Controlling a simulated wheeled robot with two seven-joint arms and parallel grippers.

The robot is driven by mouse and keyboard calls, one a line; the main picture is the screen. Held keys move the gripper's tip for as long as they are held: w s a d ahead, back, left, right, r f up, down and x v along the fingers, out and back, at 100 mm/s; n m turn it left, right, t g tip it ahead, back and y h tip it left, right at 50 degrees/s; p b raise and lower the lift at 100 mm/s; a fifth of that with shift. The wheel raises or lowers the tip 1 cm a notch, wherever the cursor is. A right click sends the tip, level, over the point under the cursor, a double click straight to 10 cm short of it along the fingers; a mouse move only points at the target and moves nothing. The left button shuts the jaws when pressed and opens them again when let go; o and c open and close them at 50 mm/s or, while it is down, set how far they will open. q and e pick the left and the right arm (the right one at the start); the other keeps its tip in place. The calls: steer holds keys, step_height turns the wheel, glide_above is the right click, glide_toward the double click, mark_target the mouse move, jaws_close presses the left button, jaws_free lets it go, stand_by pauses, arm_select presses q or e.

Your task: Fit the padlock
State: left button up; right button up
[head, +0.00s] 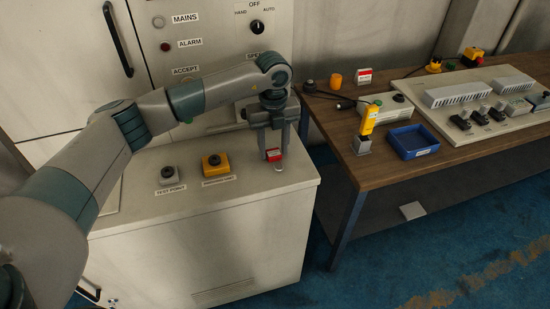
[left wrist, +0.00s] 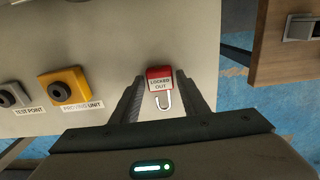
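The padlock (head: 273,155) has a red body with a white "LOCKED OUT" label and a bare metal shackle. It is at the right end of the grey cabinet's top. In the left wrist view the padlock (left wrist: 160,78) shows label up, with its shackle towards the bottom of the picture. My left gripper (head: 273,150) points down over it, one finger on each side. In the left wrist view a narrow gap seems to show between the padlock and each fingertip of the left gripper (left wrist: 160,76). My right gripper is not in view.
The grey test point (head: 168,175) and yellow proving unit (head: 215,164) stand left of the padlock. The cabinet panel (head: 210,50), with a knob, rises behind. A wooden bench (head: 380,173) to the right holds a blue tray (head: 413,142) and a yellow tester (head: 369,120).

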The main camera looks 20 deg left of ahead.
mark_target(273, 152)
arm_select(q)
steer(key=c, duration=0.5)
steer(key=shift+r, duration=0.15)
steer(key=shift+r+p, duration=1.45)
steer(key=shift+r, duration=1.4)
